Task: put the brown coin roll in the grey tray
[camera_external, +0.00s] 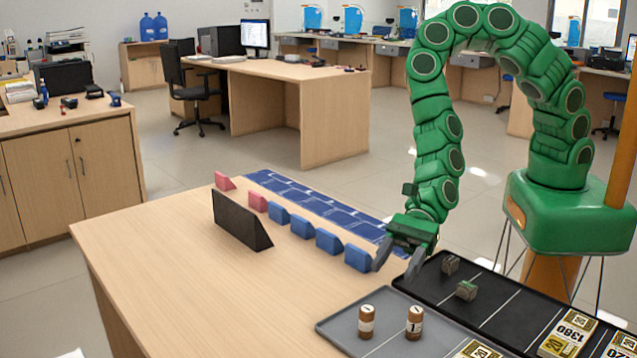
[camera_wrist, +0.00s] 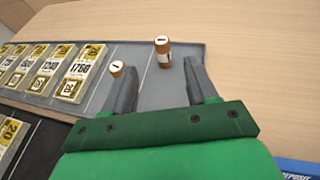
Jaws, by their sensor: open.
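Two brown coin rolls with white bands stand upright on the grey tray (camera_external: 338,331), a left one (camera_external: 367,324) and a right one (camera_external: 415,324). My gripper (camera_external: 398,271) is open and empty above the counter, behind the rolls and near the tray's back edge. The wrist view shows the grey tray (camera_wrist: 150,92) with one roll (camera_wrist: 163,54) beyond the gap between my fingers and the other (camera_wrist: 117,70) just left of the left finger. I see no contact with either roll.
A black tray (camera_external: 437,283) with two small greenish blocks (camera_external: 458,278) lies behind the grey tray. Gold-and-white labelled pieces (camera_external: 568,335) lie at the right. Blue blocks (camera_external: 328,241), pink blocks (camera_external: 257,202) and a dark wedge (camera_external: 240,221) stand left. The counter's front left is clear.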

